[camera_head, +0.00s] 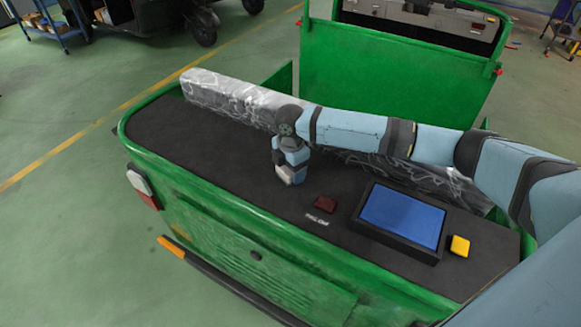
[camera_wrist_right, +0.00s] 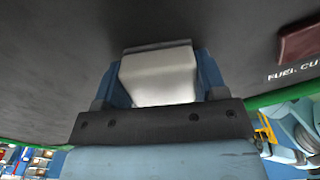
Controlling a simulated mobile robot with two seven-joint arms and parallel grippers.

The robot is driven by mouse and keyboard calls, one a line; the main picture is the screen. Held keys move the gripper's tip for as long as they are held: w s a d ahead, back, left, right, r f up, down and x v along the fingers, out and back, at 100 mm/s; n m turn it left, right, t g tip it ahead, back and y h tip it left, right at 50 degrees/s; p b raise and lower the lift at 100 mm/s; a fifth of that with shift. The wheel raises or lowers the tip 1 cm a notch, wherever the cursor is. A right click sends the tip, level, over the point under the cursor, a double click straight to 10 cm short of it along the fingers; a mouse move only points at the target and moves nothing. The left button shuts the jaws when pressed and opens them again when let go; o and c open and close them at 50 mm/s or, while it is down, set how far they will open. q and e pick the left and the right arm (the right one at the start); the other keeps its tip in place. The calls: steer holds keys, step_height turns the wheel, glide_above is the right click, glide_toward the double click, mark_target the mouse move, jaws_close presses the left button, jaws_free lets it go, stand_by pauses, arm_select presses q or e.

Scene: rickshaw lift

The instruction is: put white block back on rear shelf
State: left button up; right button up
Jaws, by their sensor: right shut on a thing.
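My right gripper (camera_head: 291,174) reaches in from the right over the dark rear shelf (camera_head: 190,145) of the green vehicle and points down. It is shut on the white block, whose pale end shows at the fingertips in the head view. In the right wrist view the white block (camera_wrist_right: 160,78) sits between the blue fingers of the right gripper (camera_wrist_right: 158,82), with the dark shelf surface right by its far end. I cannot tell whether the block touches the shelf. My left gripper is not in view.
A dark red block (camera_head: 325,204) lies beside a white label on the shelf. A black-framed blue tray (camera_head: 402,215) and a yellow block (camera_head: 460,246) are farther right. A long plastic-wrapped bundle (camera_head: 225,95) lies behind. The shelf's left part is bare.

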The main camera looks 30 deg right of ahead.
steer(key=o, duration=1)
steer(key=shift+c, duration=0.2)
step_height(320, 180, up, 12)
steer(key=b, duration=0.1)
